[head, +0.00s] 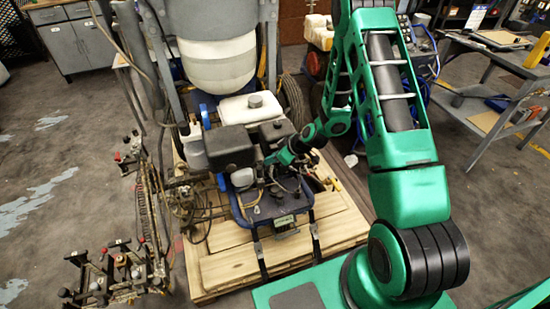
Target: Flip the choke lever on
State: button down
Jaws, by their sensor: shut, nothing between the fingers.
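The line striper's engine (232,150) has a black housing and a white tank (250,108) and sits in a blue frame (283,209). My green arm reaches over from the right and ends low at the engine's front right side. My gripper (270,161) is there, close against the engine parts, small and partly lost among dark shapes. It is shut and holds nothing. The choke lever cannot be told apart from the dark parts around the gripper. Whether the gripper touches it cannot be seen.
The machine stands on a wooden pallet (232,268) with dark straps. Hoses and a rack of levers and spray parts (110,275) crowd the left. A grey workbench (500,85) stands at the right. Grey floor (45,180) is open at the far left.

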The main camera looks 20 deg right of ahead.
aim_at(272, 169)
notch_tip(272, 169, down, 4)
jog(key=shift+w+a+f, duration=0.1)
jog(key=shift+f, duration=0.1)
jog(key=shift+s+d+f, duration=0.25)
jog(key=shift+s+f, duration=0.05)
jog(key=shift+f, duration=0.2)
jog(key=shift+a, duration=0.15)
jog(key=shift+d, duration=0.3)
